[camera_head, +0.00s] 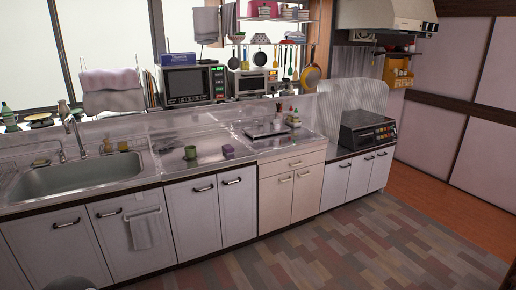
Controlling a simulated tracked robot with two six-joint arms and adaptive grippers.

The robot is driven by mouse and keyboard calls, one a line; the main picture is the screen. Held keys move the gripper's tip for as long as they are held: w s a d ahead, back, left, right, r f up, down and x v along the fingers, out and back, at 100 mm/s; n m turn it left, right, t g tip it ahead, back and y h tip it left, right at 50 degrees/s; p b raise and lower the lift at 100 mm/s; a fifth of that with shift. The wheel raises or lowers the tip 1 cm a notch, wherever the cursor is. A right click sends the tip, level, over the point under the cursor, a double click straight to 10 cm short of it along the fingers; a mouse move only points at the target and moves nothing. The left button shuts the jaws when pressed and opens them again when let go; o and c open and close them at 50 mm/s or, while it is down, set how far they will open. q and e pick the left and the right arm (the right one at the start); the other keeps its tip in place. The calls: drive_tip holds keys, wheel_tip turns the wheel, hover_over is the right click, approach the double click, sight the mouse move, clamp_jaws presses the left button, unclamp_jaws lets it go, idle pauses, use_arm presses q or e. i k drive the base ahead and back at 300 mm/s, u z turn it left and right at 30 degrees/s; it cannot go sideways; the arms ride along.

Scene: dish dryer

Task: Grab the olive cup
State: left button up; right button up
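A small green cup, the olive cup (190,153), stands on the metal counter (165,168) right of the sink. It looks upright, and a purple block (228,151) sits close to its right. No gripper touches the cup. Neither of my grippers shows in the head view, so their state is hidden.
The sink (75,178) with its faucet is left of the cup. A microwave (192,84) stands on the ledge behind. The floor (340,235) before the cabinets is clear.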

sight(191, 153)
drive_tip(key=u, duration=0.1)
drive_tip(key=i, duration=1.55)
drive_tip(key=u, duration=0.7)
drive_tip(key=i, duration=1.4)
drive_tip(key=u, duration=0.5)
drive_tip(key=i, duration=0.4)
drive_tip(key=u, duration=0.2)
